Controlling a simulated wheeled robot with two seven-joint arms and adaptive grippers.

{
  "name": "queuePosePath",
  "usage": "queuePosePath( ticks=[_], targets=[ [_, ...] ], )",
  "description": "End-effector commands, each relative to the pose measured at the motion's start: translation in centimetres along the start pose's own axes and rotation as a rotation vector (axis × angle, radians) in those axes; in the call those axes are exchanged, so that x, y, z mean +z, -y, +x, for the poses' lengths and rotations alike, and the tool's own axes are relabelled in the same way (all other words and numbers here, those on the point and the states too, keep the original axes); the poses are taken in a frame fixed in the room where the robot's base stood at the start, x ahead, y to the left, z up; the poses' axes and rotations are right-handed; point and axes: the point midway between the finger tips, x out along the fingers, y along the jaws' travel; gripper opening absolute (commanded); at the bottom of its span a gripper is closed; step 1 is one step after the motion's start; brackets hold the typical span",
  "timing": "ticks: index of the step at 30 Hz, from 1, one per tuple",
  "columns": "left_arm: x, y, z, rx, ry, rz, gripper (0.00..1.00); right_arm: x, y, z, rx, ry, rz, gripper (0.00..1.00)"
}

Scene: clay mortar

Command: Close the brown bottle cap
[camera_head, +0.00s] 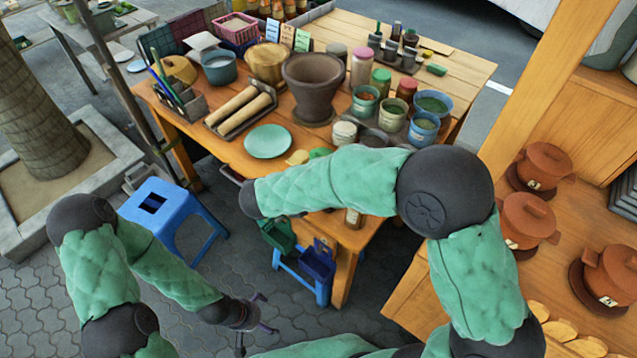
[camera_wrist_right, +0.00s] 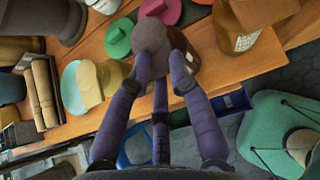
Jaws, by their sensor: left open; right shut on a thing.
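In the right wrist view my right gripper (camera_wrist_right: 160,65) is shut on a dull brown cap (camera_wrist_right: 151,36), with its fingers around the cap. In the head view part of a bottle (camera_head: 353,218) shows below my right forearm, which hides most of that area and the right gripper. My left gripper (camera_head: 257,322) is open and empty, low over the paving.
Yellow (camera_wrist_right: 88,85), green (camera_wrist_right: 118,38) and pink (camera_wrist_right: 160,10) caps lie near the held cap. A teal plate (camera_head: 268,141), a big brown pot (camera_head: 312,85) and several jars crowd the table. A blue stool (camera_head: 165,205) stands left of it.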

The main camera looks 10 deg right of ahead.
Motion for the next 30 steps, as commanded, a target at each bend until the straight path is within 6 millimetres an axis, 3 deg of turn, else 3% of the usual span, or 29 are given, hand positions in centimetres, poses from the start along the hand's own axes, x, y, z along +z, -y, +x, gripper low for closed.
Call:
queuePosePath(
  ticks=[8, 9, 12, 30],
  targets=[
    [0.0, 0.02, 0.05, 0.0, 0.0, 0.0, 1.0, -0.63, 0.27, 0.33, -0.007, -0.008, -0.011, 0.0],
    [0.0, 0.02, 0.05, 0.0, 0.0, 0.0, 1.0, -0.65, 0.28, 0.34, -0.008, -0.008, -0.011, 0.24],
    [0.0, 0.02, 0.06, 0.0, 0.0, 0.0, 1.0, -0.65, 0.27, 0.34, -0.007, -0.008, -0.011, 0.47],
    [-0.01, 0.01, 0.03, 0.0, 0.0, 0.0, 1.0, -0.22, 0.04, -0.44, -0.001, -0.002, -0.005, 0.47]
  ],
)
